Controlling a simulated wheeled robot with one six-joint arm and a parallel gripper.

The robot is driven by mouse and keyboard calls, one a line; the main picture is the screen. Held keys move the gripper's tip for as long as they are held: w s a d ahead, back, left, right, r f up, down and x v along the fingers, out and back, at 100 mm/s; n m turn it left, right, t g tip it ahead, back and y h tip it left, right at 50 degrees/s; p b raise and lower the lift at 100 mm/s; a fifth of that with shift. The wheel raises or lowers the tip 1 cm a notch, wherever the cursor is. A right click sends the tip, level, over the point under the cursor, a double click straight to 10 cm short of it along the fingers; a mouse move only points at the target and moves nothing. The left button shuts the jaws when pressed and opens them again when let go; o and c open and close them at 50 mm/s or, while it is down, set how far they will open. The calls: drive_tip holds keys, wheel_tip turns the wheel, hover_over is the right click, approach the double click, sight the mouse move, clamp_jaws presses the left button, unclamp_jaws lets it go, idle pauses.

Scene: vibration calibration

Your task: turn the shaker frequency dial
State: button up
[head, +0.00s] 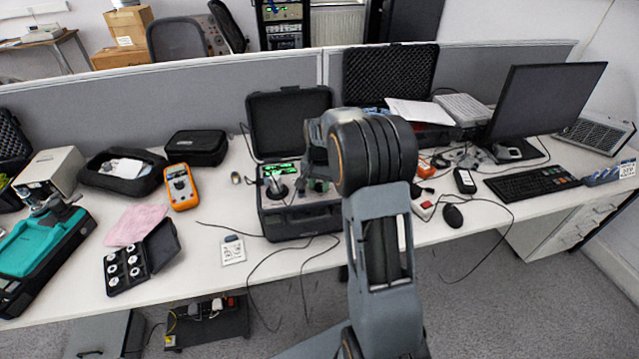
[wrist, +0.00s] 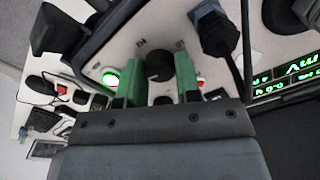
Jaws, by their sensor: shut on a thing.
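The shaker unit is an open black case (head: 300,222) on the desk, with a light panel and a green lit display (head: 281,170). In the wrist view its panel (wrist: 222,58) fills the middle, and the display (wrist: 298,72) is at the right. The round black dial (wrist: 158,64) sits between the two green fingers of my gripper (wrist: 157,74). The gripper is shut on the dial, with a finger at each side. In the head view my arm hides the dial and most of the gripper.
A black cylindrical fitting with a cable (wrist: 216,35) stands on the panel close to the right finger. A green-lit button (wrist: 110,78) is beside the left finger. In the head view the raised lid (head: 290,118) stands behind, and an orange meter (head: 181,187) lies left.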

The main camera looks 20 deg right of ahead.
sight(320, 189)
idle(0.4)
drive_tip(key=o, duration=0.9)
drive_tip(key=shift+o, duration=0.2)
drive_tip(key=shift+r, duration=0.15)
wheel_tip(320, 189, up, 14)
drive_tip(key=shift+f, duration=0.2)
drive_tip(key=shift+w, duration=0.1)
drive_tip(key=s+a+f+n+t, duration=0.1)
drive_tip(key=s+a+n, duration=0.3)
drive_tip(key=s, duration=0.7)
drive_tip(key=s+a+f+n+t, duration=0.2)
drive_tip(key=s+a+n, duration=0.2)
drive_tip(key=s+a, duration=0.3)
drive_tip(key=s, duration=0.4)
drive_tip(key=shift+s+f+n+t, duration=0.15)
drive_tip(key=shift+f+n+t, duration=0.15)
drive_tip(key=shift+f, duration=0.05)
